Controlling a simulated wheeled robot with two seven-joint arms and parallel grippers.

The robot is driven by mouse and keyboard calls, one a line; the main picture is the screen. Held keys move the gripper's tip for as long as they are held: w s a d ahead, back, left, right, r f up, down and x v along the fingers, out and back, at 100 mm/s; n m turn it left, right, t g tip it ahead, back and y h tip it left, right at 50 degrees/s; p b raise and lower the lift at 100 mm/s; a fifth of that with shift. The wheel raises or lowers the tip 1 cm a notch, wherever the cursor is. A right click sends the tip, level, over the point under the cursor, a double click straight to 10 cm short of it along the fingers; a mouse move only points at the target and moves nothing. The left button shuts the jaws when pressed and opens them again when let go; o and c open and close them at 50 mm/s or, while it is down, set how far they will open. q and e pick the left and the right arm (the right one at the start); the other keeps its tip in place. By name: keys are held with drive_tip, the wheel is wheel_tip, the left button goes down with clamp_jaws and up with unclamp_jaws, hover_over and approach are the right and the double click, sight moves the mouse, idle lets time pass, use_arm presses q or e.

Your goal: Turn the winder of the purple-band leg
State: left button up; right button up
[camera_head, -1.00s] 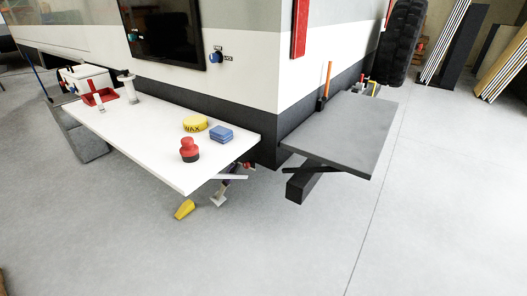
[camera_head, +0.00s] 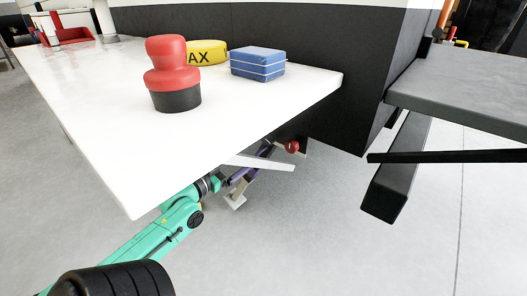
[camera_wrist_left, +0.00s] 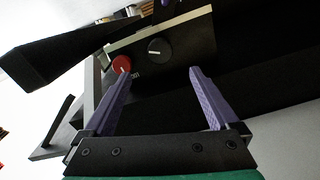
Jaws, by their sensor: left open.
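My left gripper (camera_wrist_left: 159,76) is open and empty in the left wrist view, its two purple fingers reaching toward a dark panel with a pale edge. On that panel are a red knob (camera_wrist_left: 122,64) and a black knob (camera_wrist_left: 160,46), each with a pale mark, both beyond the fingertips. In the head view my green left arm passes under the white table; purple parts there overlap, so I cannot separate the fingers from the leg's purple band. A pale leg foot (camera_head: 235,201) and a red knob (camera_head: 291,147) show below the tabletop. My right gripper is out of view.
The white table (camera_head: 110,130) overhangs my left arm and carries a red-and-black knobbed object (camera_head: 173,75), a yellow wax tin (camera_head: 207,53) and a blue block (camera_head: 257,63). A grey shelf (camera_head: 460,85) and black beam (camera_head: 397,170) stand right. Floor in front is clear.

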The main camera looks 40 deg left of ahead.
sight(266, 138)
use_arm(q)
drive_tip(key=w+b, duration=0.2)
drive_tip(key=w, duration=1.1)
drive_tip(key=shift+w+a+r, duration=0.1)
drive_tip(key=shift+w+r, duration=0.05)
drive_tip(key=shift+w, duration=0.25)
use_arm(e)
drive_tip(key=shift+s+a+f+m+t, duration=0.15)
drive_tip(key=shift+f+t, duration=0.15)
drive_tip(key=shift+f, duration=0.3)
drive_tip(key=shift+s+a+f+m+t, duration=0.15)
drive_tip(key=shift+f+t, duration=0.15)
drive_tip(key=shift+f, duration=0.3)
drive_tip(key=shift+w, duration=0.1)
use_arm(q)
drive_tip(key=c, duration=1.4)
